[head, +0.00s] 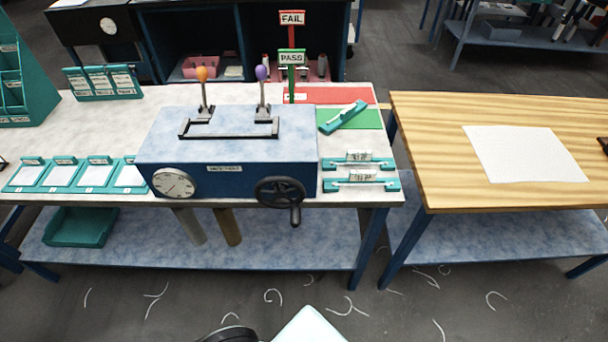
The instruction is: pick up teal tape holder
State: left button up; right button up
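Several teal holder-like pieces are on the white table, right of the blue machine. One teal piece (343,117) lies slanted across the green mat. Two more, a rear teal piece (338,163) and a front teal piece (340,186), lie roughly parallel near the table's right front, each with a small pale labelled part on it. I cannot tell for certain which one is the tape holder. Neither of my grippers shows in the head view.
The blue machine (240,150) has a dial, a black handwheel (281,190) and two levers. FAIL (292,18) and PASS (291,57) signs stand behind the mats. Teal card trays (60,174) line the left front. A wooden table (440,150) stands right, past a narrow gap.

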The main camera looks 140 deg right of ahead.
aim_at(355, 177)
jog(key=u, duration=3.55)
